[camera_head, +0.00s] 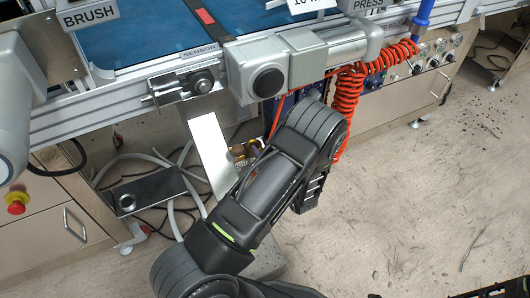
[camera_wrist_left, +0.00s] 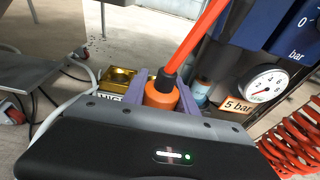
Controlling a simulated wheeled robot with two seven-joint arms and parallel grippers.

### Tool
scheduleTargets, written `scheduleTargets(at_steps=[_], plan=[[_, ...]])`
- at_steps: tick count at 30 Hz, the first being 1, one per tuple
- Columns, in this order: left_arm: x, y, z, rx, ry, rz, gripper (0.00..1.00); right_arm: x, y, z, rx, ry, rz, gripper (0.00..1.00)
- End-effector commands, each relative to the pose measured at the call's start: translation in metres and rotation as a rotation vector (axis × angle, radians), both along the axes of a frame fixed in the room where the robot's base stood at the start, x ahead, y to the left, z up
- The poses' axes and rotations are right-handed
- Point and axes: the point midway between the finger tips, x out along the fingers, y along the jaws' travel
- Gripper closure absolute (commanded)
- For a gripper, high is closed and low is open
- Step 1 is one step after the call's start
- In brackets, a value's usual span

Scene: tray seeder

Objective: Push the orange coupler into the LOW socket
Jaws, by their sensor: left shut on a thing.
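The orange coupler (camera_wrist_left: 161,96) stands between the two purple-grey fingers of my left gripper (camera_wrist_left: 160,88) in the left wrist view. The gripper is shut on it, and an orange hose (camera_wrist_left: 200,35) runs up from its dark collar. A brass socket block (camera_wrist_left: 118,76) with a partly covered label is just beyond and left of the coupler. Brass parts also show in the head view (camera_head: 240,156), beside my left arm. My arm hides the coupler and fingertips there. The coupler's lower end is hidden, so I cannot tell whether it touches a socket.
A pressure gauge (camera_wrist_left: 266,84) on a blue unit stands right of the coupler, above a "5 bar" label (camera_wrist_left: 237,105). A coiled orange hose (camera_head: 346,105) hangs near my wrist. A conveyor (camera_head: 150,28) crosses above.

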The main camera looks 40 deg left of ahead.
Motion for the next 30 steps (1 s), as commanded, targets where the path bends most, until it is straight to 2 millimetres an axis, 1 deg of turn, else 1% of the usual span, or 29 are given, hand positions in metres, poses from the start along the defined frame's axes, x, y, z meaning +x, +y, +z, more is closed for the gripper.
scheduleTargets(at_steps=[24,30], plan=[[0.036,0.071,-0.001,0.002,-0.002,0.000,1.00,0.004,-0.002,-0.018,-0.003,-0.008,-0.006,0.64],[0.044,0.085,0.000,0.001,-0.003,0.000,1.00,0.004,-0.001,-0.023,-0.004,-0.010,-0.008,0.64]])
